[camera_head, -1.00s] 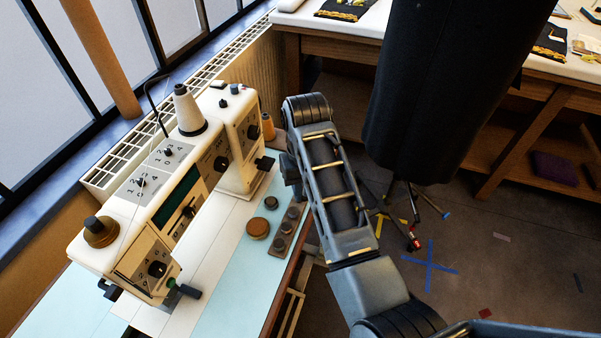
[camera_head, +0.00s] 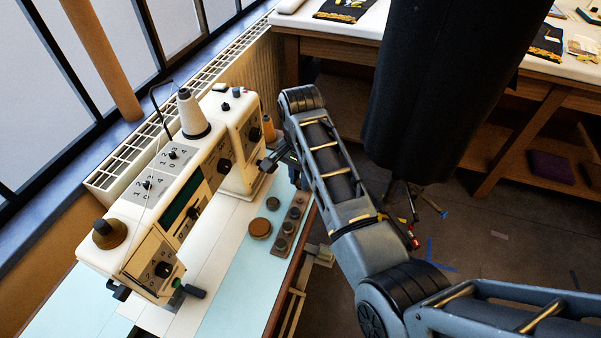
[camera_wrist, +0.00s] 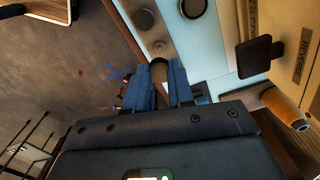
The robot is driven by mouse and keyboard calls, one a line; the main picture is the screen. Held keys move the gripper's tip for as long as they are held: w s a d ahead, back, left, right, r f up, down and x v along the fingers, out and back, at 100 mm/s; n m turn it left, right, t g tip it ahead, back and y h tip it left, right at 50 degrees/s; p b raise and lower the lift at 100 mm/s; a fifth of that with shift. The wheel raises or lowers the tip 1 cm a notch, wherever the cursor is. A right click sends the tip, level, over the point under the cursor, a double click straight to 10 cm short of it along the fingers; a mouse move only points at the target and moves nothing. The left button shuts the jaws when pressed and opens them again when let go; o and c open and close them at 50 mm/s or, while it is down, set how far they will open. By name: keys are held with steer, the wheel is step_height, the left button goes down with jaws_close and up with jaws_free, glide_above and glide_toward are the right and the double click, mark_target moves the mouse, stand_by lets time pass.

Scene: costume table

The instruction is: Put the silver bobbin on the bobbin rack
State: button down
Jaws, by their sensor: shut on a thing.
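My gripper shows in the wrist view (camera_wrist: 159,82), its two blue fingers shut on a small, dull, olive-grey round piece, seemingly the silver bobbin (camera_wrist: 158,70); its silver colour is hard to make out. In the head view my gripper is mostly hidden behind my arm, beside the sewing machine's far end. The bobbin rack (camera_head: 288,231) is a narrow brown strip with several dark round bobbins, lying along the table's right edge. In the wrist view the rack (camera_wrist: 143,20) lies just beyond the fingertips. I cannot tell the height of the held piece above the table.
A cream sewing machine (camera_head: 183,197) stands left of the rack. Two round brown pieces (camera_head: 260,228) lie between them on the pale blue tabletop (camera_head: 225,290). An orange thread cone (camera_wrist: 283,108) stands close to my gripper. A dark hanging form (camera_head: 440,90) is right of my arm.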

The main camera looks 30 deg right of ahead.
mark_target(300, 198)
steer(key=shift+f, duration=1.4)
steer(key=shift+f+b, duration=1.05)
steer(key=shift+f, duration=0.2)
steer(key=shift+f+p, duration=0.2)
steer(key=shift+p, duration=0.1)
steer(key=c, duration=0.9)
jaws_free()
steer(key=shift+r, duration=0.1)
step_height(300, 198, up, 8)
steer(key=shift+f, duration=0.2)
